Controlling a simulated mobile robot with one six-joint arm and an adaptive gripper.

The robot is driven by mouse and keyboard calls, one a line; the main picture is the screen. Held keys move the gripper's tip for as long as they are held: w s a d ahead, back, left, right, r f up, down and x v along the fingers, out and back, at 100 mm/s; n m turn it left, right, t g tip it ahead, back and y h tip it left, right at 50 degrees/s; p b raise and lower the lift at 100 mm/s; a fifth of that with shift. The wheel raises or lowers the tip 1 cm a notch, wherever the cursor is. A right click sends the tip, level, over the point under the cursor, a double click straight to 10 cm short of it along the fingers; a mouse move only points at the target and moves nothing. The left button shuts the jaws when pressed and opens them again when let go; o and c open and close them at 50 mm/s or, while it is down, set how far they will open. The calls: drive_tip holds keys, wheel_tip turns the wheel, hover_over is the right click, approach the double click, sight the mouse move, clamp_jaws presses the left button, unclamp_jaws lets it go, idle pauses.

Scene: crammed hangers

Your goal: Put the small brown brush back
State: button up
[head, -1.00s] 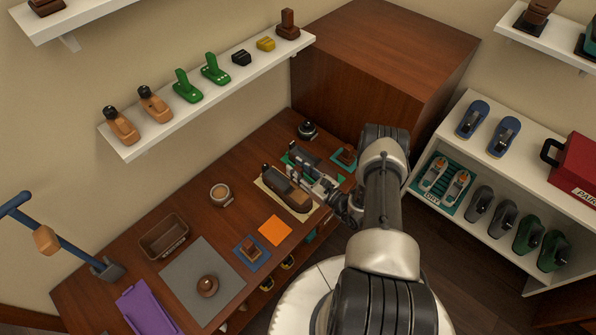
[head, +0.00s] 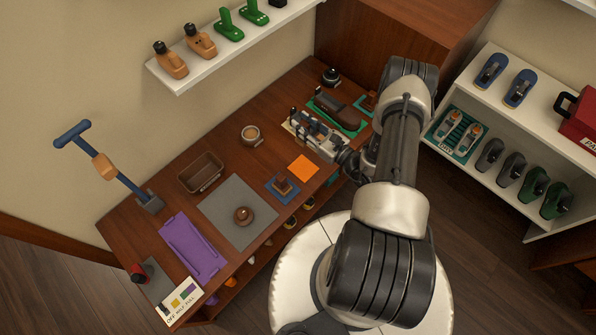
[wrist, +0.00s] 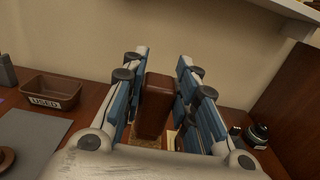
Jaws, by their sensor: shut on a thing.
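My gripper (head: 306,130) is over the pale mat (head: 289,127) on the bench, and its fingers hide most of that mat. In the wrist view, the brown brush (wrist: 156,104), an upright smooth brown block, stands between the two blue-padded fingers of my gripper (wrist: 157,95), which is shut on it. Its lower end is partly hidden by my gripper. In the head view the held brush is mostly hidden by the fingers. I cannot tell whether it touches the mat.
A longer dark brown tool (head: 338,110) lies on a green mat just behind my gripper. A small brown piece (head: 283,187) sits on a blue mat, beside an orange square (head: 303,168). A brown bin (head: 201,174) and grey mat (head: 262,214) lie left. A wall shelf (head: 228,50) overhangs the back.

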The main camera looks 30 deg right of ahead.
drive_tip(key=shift+w+d, duration=0.1)
drive_tip(key=shift+d, duration=0.1)
wheel_tip(320, 180, down, 20)
drive_tip(key=b, duration=0.8)
drive_tip(key=shift+r, duration=0.15)
drive_tip(key=shift+f, duration=0.2)
drive_tip(key=o, duration=1)
drive_tip(key=shift+o, duration=0.2)
